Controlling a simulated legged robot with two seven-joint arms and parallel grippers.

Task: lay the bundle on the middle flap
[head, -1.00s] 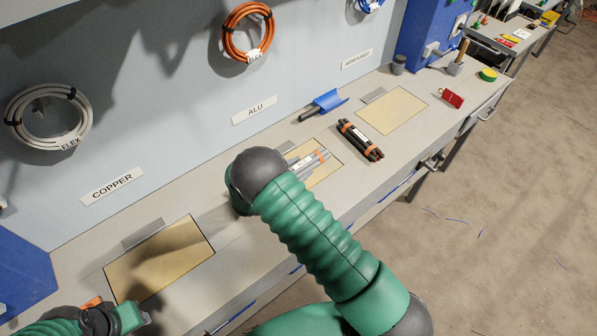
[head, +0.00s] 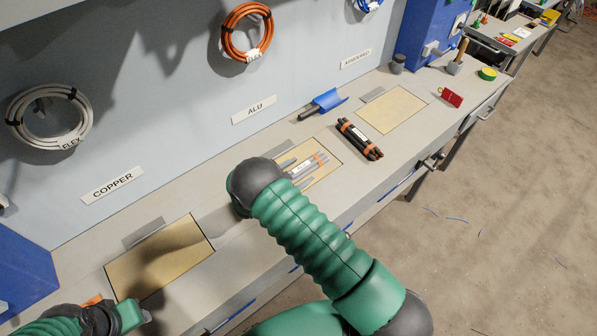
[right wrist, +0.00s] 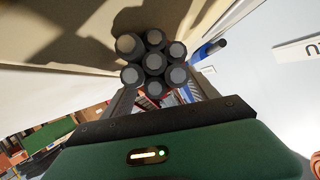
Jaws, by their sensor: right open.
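In the right wrist view the bundle's round ends (right wrist: 153,62) show between the spread fingers (right wrist: 162,98).
A black bundle with orange bands (head: 360,139) lies just right of the middle flap. A blue scoop-like tool (head: 325,102) lies behind it. The left flap (head: 160,258) and right flap (head: 393,109) are bare.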

